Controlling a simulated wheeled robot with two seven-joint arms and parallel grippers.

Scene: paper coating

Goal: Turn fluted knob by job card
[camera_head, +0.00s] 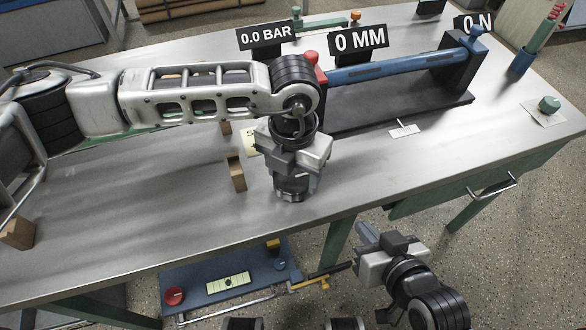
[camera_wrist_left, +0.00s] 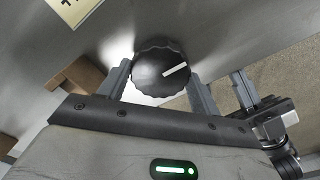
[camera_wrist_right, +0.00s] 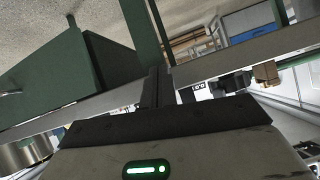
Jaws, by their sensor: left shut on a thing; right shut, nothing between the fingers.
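The dark fluted knob (camera_wrist_left: 160,70) shows in the left wrist view, with a white pointer line slanting up to the right on its face. My left gripper (camera_head: 295,186) points down at the table near its front edge, with its two fingers (camera_wrist_left: 158,84) on either side of the knob, shut on it. In the head view the gripper and arm mostly hide the knob. A pale yellow card (camera_head: 252,143) is partly hidden behind my left arm; a yellow card with a dark mark also shows at the top of the left wrist view (camera_wrist_left: 72,8). My right gripper (camera_head: 366,234) is shut and empty, in front of the table edge.
A blue cylinder rig (camera_head: 400,66) stands at the back. Signs read "0.0 BAR" (camera_head: 266,36), "0 MM" (camera_head: 359,39) and "0 N" (camera_head: 473,22). A wooden block (camera_head: 236,174) stands left of my left gripper.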

